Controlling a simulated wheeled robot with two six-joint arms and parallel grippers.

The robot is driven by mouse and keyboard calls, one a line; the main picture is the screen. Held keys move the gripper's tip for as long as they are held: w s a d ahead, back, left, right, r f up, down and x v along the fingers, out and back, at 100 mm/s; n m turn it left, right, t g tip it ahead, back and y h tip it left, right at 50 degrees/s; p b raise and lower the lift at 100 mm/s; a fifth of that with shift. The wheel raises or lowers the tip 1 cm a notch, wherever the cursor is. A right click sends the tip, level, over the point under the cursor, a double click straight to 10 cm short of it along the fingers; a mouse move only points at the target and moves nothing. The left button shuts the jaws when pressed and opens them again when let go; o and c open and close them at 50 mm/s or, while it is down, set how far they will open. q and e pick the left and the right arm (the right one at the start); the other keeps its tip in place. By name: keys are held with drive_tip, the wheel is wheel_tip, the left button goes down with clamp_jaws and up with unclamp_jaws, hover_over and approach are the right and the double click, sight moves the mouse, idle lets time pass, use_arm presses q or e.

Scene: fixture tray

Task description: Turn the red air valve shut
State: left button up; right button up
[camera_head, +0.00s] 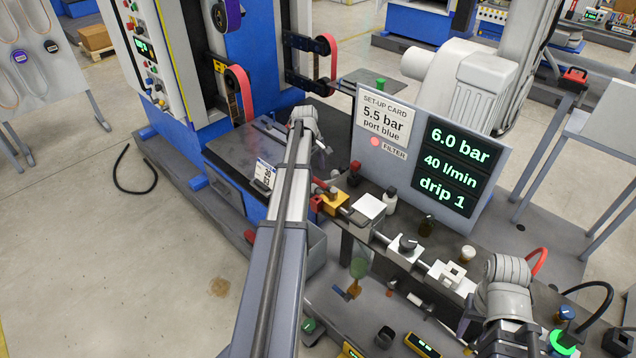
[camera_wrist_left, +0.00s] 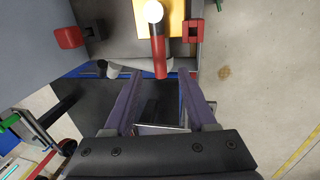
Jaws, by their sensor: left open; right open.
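The red air valve shows as a red lever (camera_head: 320,186) on a yellow block (camera_head: 334,203) in the line of units on the bench. In the left wrist view the red lever (camera_wrist_left: 159,56) points toward my left gripper (camera_wrist_left: 160,73), with a round pale knob at its far end over the yellow block (camera_wrist_left: 178,20). The purple fingers stand apart, one on each side of the lever's near end; contact cannot be told. In the head view my left gripper is largely hidden near its wrist. My right gripper (camera_head: 508,342) is low at the right, its fingers hard to make out.
A display panel (camera_head: 384,170) stands behind the units, reading 6.0 bar, 40 l/min and drip 1. A white unit with a dark knob (camera_head: 407,245) sits right of the valve. A green-lit button (camera_head: 563,342) and hoses are at far right. Open floor lies left.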

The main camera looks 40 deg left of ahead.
sight(319, 181)
use_arm(q)
drive_tip(key=f+b, duration=0.2)
drive_tip(key=w+f+b, duration=0.1)
drive_tip(key=f+b, duration=0.1)
drive_tip(key=f, duration=0.1)
drive_tip(key=shift+f+b, duration=0.3)
drive_tip(key=shift+b, duration=0.05)
drive_tip(key=shift+d, duration=0.1)
clamp_jaws()
idle(1.1)
